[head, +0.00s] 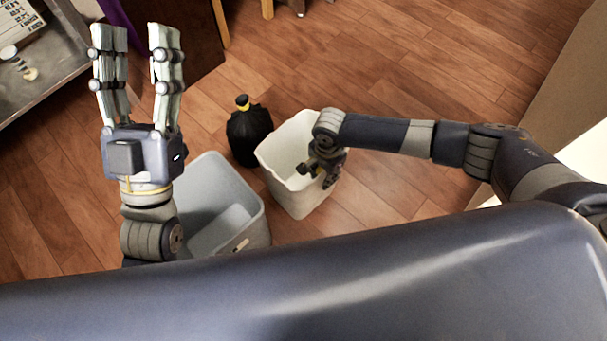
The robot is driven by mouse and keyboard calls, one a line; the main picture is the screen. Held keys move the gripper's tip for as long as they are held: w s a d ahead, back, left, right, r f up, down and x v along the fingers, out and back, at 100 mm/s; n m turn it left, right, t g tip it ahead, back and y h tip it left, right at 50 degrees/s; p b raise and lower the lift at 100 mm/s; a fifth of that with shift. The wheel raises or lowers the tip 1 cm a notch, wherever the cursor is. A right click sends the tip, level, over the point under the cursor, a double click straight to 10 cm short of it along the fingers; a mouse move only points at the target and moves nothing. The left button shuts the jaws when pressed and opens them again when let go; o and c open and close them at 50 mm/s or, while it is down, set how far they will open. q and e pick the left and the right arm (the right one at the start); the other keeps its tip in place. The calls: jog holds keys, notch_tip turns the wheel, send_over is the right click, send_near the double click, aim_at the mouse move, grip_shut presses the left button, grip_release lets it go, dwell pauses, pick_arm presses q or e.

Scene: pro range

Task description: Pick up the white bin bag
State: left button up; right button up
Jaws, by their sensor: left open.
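No separate white bin bag can be made out. A white open-topped bin (280,155) stands on the floor at the centre; whether a bag lines it, I cannot tell. A black bag with a yellow tie (249,133) stands upright just left of it. My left gripper (136,42) is open and empty, its two fingers pointing up the picture, left of the black bag. My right gripper (322,172) is over the right part of the white bin and hides some of its inside and rim. Its fingers are foreshortened, so their opening is unclear.
A grey open bin (258,232) stands at lower left, partly behind my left arm. A grey counter (45,72) with small items is at upper left, beside a dark brown cabinet (196,35). Wooden floor (420,80) is clear at upper right.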

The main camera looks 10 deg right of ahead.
grip_shut()
jog(key=shift+r, duration=0.1)
dwell(0.3)
notch_tip(320, 180, up, 5)
jog(key=p, duration=0.2)
jog(key=shift+p, duration=0.35)
notch_tip(320, 180, up, 4)
jog(key=shift+r+p, duration=0.2)
jog(key=shift+p, duration=0.9)
pick_arm(q)
notch_tip(320, 180, down, 22)
jog(key=w+a+g+y, duration=0.1)
jog(key=g+y, duration=0.1)
jog(key=g, duration=0.4)
jog(key=w+a+g+y, duration=0.1)
jog(key=g+y, duration=0.1)
jog(key=g, duration=0.5)
jog(key=shift+w+a+r+n+y, duration=0.15)
jog(key=shift+w+r+n+y, duration=0.1)
jog(key=shift+n+y, duration=0.05)
pick_arm(e)
jog(key=shift+r, duration=0.25)
